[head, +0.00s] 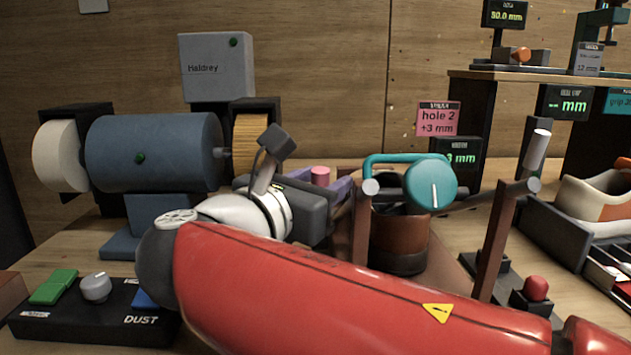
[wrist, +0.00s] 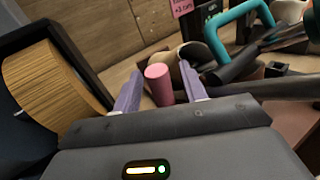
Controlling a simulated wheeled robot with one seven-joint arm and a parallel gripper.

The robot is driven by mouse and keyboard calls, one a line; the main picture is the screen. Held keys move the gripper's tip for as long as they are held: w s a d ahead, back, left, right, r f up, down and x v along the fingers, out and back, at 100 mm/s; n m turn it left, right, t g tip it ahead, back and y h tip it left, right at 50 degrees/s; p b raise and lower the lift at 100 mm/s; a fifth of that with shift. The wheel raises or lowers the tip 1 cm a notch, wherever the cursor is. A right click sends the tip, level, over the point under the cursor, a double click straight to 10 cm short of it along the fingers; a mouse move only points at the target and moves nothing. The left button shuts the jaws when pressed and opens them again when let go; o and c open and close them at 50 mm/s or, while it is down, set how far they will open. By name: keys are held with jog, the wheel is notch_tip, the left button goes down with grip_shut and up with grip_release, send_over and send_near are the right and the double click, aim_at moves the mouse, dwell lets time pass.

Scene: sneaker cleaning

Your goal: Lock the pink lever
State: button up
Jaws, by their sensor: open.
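The pink lever shows as a short pink cylinder (wrist: 160,86) in the wrist view. It stands between the two purple fingers of my gripper (wrist: 160,77), which is open, with a gap visible on the lever's left side and a smaller one on its right. In the head view only the lever's pink top (head: 320,175) shows above my gripper's dark body, beside a purple finger. Its lower part and mount are hidden in both views, so its locked state cannot be told.
A teal handle with a round teal dial (head: 430,185) stands just right of my gripper, above a brown cylinder (head: 400,240). A blue grinder motor (head: 155,152) with a tan brush wheel (wrist: 50,85) is close on the left. A pink sign (head: 438,118) reads "hole 2 +3 mm".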

jog(key=shift+c, duration=0.2)
grip_shut()
jog(key=shift+s+d+f+b, duration=0.1)
jog(key=shift+s+f+b, duration=0.15)
jog(key=shift+b, duration=0.4)
jog(key=shift+s+f+m+t+h+b, duration=0.2)
jog(key=shift+m+t+h+b, duration=0.1)
jog(key=shift+m+h+b, duration=0.15)
jog(key=shift+s+r, duration=0.15)
jog(key=shift+r, duration=0.15)
jog(key=shift+o, duration=0.2)
grip_release()
